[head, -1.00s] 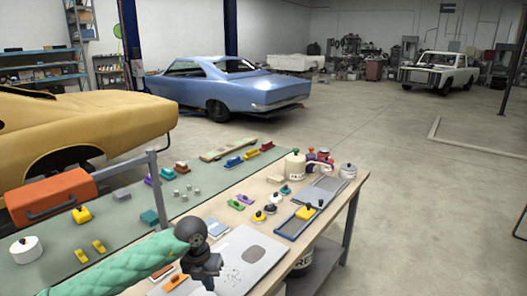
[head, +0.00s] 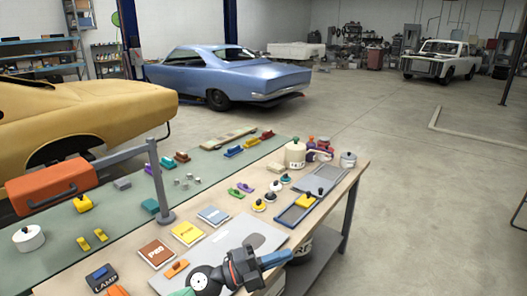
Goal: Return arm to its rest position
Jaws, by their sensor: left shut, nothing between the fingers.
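My left gripper (head: 255,268) shows at the bottom of the head view, low over the front edge of the workbench (head: 345,185). Its dark wrist and fingers overlap a grey plate (head: 262,236) in the picture. It is shut, with nothing held. A blue piece (head: 276,258) shows at its right end; I cannot tell whether it belongs to the gripper. My right gripper is out of view.
On the bench near the gripper are an orange block (head: 174,269), a brown card (head: 156,252) and a dark LAMP box (head: 102,278). Open floor (head: 440,190) lies to the right.

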